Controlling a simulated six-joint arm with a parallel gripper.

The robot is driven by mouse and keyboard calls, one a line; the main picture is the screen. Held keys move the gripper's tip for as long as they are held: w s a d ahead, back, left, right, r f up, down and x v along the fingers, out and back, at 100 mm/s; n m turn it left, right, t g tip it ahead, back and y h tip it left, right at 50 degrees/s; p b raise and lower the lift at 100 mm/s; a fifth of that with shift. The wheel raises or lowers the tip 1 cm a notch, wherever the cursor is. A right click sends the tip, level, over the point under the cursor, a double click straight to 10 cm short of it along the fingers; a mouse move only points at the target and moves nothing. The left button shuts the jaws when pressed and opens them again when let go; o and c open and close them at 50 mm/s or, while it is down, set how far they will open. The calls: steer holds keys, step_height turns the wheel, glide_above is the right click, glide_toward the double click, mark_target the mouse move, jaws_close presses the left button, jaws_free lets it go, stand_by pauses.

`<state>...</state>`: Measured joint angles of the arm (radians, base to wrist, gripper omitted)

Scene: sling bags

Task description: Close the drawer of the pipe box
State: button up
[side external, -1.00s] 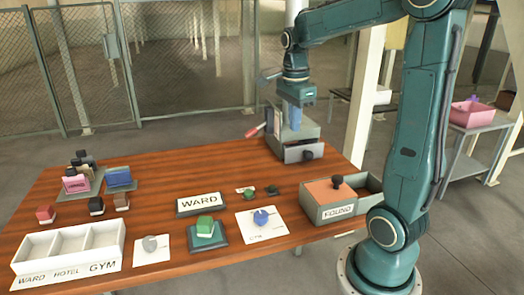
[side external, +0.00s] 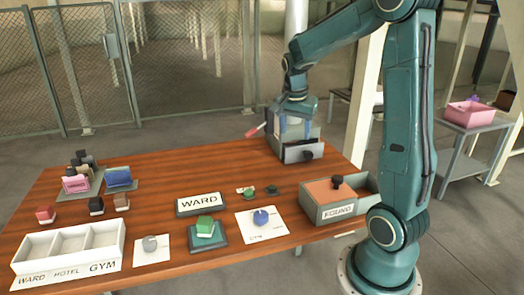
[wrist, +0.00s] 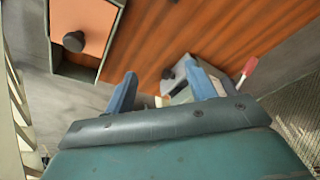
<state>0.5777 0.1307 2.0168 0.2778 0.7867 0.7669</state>
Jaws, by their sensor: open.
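The grey box (side external: 315,131), which I take as the pipe box, stands at the back right of the table. Its drawer (side external: 299,151), with a dark round knob (side external: 308,157), faces the near side and appears to stand out from the body; how far is hard to tell. A lever with a red handle (side external: 252,132) sticks out at the box's left. My gripper (side external: 296,131) is open and empty, low over the box, its blue fingers apart. In the wrist view, my gripper (wrist: 160,85) has the box (wrist: 184,92) partly hidden behind its right finger. Contact cannot be told.
A FOUND box (side external: 325,211) with an orange top and dark knob (side external: 337,181) stands at the front right. A WARD sign (side external: 200,203), stamps, papers and a white three-part tray (side external: 70,247) lie further left. The table between sign and grey box is mostly clear.

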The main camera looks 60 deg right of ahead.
mark_target(308, 153)
steer(key=d+f+n+h, duration=0.4)
steer(key=d+f+n, duration=0.2)
steer(key=d+n, duration=0.3)
steer(key=shift+s+d+n, duration=0.15)
steer(key=shift+d+n, duration=0.15)
steer(key=shift+n, duration=0.9)
steer(key=shift+x, duration=6.85)
